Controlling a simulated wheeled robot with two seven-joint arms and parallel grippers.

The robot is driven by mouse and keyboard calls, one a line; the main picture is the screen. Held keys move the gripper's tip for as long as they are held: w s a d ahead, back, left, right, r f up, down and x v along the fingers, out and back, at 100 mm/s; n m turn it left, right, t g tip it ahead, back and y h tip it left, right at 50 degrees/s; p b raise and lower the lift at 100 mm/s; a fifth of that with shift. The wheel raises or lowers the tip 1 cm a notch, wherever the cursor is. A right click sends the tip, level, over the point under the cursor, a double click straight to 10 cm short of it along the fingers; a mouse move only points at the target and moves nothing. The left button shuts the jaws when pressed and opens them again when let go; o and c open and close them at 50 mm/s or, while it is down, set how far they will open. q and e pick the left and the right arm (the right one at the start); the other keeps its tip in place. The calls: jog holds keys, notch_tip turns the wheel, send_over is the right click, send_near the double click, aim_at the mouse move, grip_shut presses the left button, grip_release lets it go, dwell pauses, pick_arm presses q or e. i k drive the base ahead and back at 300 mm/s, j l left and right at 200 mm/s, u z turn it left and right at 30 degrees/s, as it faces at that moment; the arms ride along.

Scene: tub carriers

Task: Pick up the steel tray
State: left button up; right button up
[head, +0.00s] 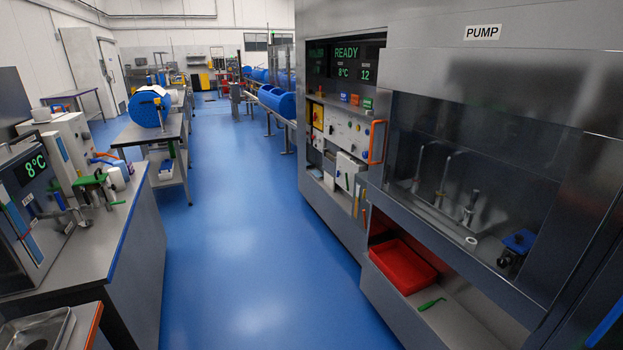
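A steel tray (38,332) with a raised rim shows at the bottom left corner of the head view. It rests on a grey surface with an orange edge (93,326). The lower part of the tray is cut off by the frame. Neither of my grippers is in view.
A grey bench (115,235) with equipment stands just beyond the tray. A blue floor aisle (245,230) runs clear ahead. On the right is the large PUMP machine (490,75), with a red bin (403,265) and a green tool (431,304) on its low shelf.

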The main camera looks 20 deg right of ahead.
aim_at(317, 175)
jog(key=i, duration=1.8)
jog(key=i+z, duration=0.1)
jog(key=i, duration=1.65)
